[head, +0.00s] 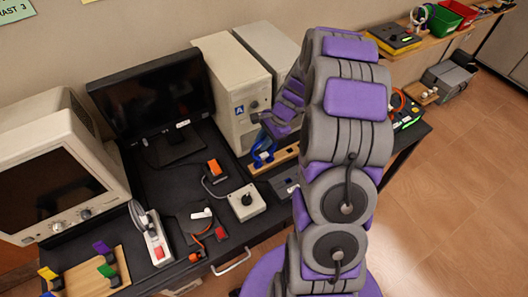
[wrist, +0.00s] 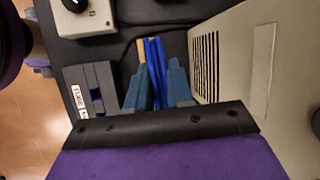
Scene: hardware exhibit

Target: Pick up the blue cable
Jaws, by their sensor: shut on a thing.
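The blue cable (head: 262,157) hangs in a loop just in front of the beige computer towers in the head view. In the wrist view the blue cable (wrist: 155,55) runs as bright blue strands between the two blue-grey fingers of my gripper (wrist: 158,82). My gripper is shut on it. In the head view my arm hides much of the area to the right of the cable.
A wooden strip (head: 283,158) lies by the cable, and a white box with a black knob (head: 245,202) stands in front. The beige tower (head: 228,85) is close behind. A monitor (head: 155,95) and an old CRT (head: 55,165) stand left.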

